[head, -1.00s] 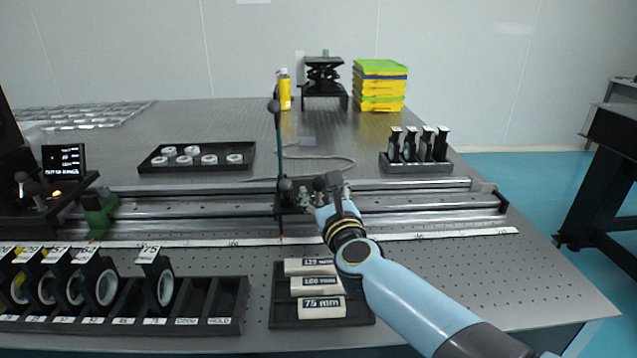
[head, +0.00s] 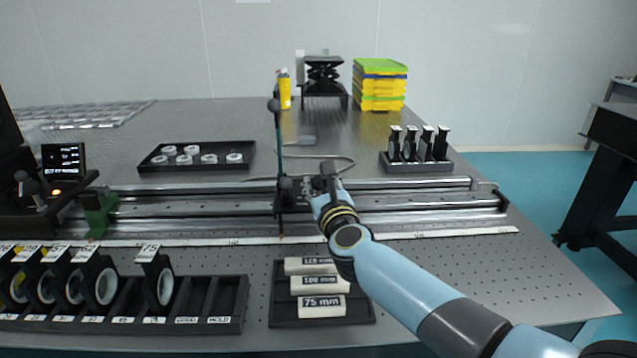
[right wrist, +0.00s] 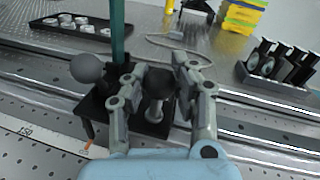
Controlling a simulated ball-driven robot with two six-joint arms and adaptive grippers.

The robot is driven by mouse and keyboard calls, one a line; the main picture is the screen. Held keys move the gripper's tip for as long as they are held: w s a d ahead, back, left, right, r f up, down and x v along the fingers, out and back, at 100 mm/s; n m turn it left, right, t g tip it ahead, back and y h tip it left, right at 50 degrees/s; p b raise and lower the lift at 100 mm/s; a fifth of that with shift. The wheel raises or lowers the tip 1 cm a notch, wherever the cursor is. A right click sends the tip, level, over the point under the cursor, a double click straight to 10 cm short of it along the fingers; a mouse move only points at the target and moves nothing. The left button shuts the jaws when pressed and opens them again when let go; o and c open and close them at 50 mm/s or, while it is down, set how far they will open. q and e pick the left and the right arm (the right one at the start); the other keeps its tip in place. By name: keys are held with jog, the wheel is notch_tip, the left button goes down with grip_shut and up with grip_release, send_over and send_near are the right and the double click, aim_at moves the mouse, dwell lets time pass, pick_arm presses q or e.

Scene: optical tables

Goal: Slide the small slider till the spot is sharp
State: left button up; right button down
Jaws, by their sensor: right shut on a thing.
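A black slider (right wrist: 156,128) sits on the twin-rod rail, with a thin upright green plate (head: 280,150) seen nearly edge-on. A dark ball knob (right wrist: 160,83) stands on the slider, and a grey ball (right wrist: 87,68) sits to its left. My right gripper (head: 318,184) is at the slider's right side. In the right wrist view, its two fingers (right wrist: 160,92) stand on either side of the dark knob and are shut on it. An orange pointer (right wrist: 88,146) hangs from the slider over the white scale. My left gripper is not in view.
The rail (head: 420,205) runs left to right, clear right of the slider. A green block (head: 97,215) and a small display (head: 63,160) are at left. A lens rack (head: 215,325) and a tray of labelled tubes (head: 350,312) lie in front. Another holder rack (head: 420,168) stands behind.

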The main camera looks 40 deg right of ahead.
jog(key=shift+w+a+f, duration=0.1)
jog(key=shift+w+a, duration=0.05)
jog(key=shift+a, duration=0.05)
jog(key=w+a+b, duration=0.3)
jog(key=w+a, duration=0.2)
jog(key=a, duration=0.4)
jog(key=shift+w, duration=0.25)
jog(key=shift+f, duration=0.15)
jog(key=c, duration=1.4)
grip_release()
jog(key=o, duration=0.4)
jog(key=shift+s+a+r, duration=0.1)
jog(key=shift+s+r, duration=0.05)
jog(key=shift+r, duration=0.05)
